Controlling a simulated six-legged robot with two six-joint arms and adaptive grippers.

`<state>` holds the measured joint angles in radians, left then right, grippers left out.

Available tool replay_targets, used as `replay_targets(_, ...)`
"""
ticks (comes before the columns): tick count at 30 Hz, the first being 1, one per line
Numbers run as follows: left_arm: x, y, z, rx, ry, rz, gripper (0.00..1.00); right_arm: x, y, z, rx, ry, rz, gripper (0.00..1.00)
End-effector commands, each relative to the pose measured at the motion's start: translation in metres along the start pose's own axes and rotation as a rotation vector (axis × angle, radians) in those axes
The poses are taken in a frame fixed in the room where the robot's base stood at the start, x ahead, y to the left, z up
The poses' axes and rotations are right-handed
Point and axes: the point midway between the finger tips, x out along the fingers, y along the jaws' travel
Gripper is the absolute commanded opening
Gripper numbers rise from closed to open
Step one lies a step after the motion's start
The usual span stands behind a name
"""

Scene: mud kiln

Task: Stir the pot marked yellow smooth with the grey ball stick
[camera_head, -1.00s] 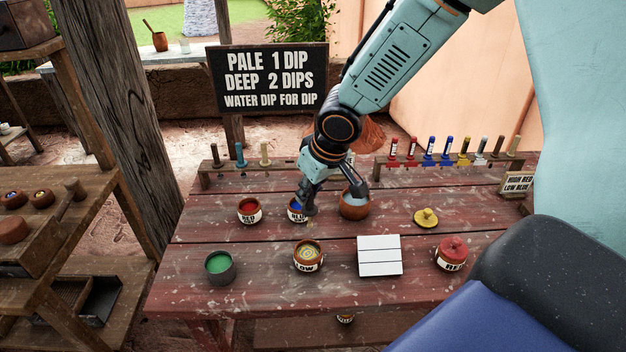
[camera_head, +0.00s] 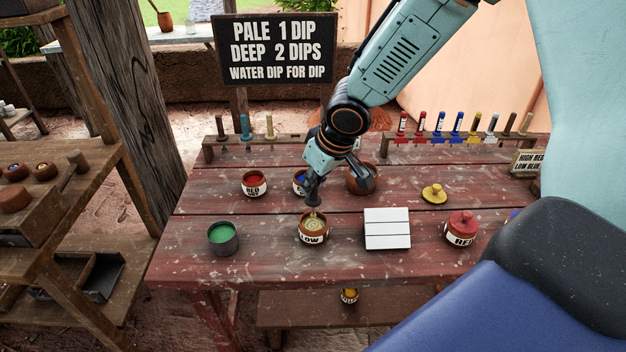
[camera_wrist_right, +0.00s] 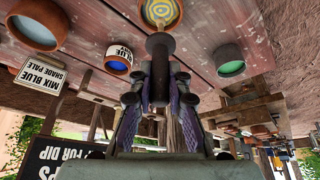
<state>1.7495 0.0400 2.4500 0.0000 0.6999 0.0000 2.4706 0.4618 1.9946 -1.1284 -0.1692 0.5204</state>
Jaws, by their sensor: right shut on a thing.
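The pot marked yellow (camera_head: 312,239) stands at the front middle of the table, its label partly readable as "LOW". Its paint shows a pale swirl in the head view, and yellow with blue-grey rings in the wrist view (camera_wrist_right: 161,11). My right gripper (camera_head: 314,186) is above this pot, shut on the grey ball stick (camera_wrist_right: 160,44). The stick's dark ball end points at the pot, and a thin paler part shows below it at the pot's mouth. I cannot tell how deep it reaches. My left gripper is not in view.
The blue pot (camera_head: 299,183) and brown bowl (camera_head: 361,182) stand close behind. The red pot (camera_head: 254,185), green pot (camera_head: 223,240), white tile block (camera_head: 387,241), yellow lid (camera_head: 433,194) and red-lidded pot (camera_head: 461,231) stand around. Racks of sticks line the back.

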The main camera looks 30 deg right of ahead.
Motion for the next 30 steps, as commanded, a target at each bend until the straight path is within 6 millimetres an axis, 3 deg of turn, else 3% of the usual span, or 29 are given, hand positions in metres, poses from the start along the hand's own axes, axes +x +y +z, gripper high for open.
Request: replay_targets(30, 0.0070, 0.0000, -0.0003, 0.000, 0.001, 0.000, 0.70, -0.0035, -0.0022, 0.0012, 0.002, 0.001, 0.000, 0.00)
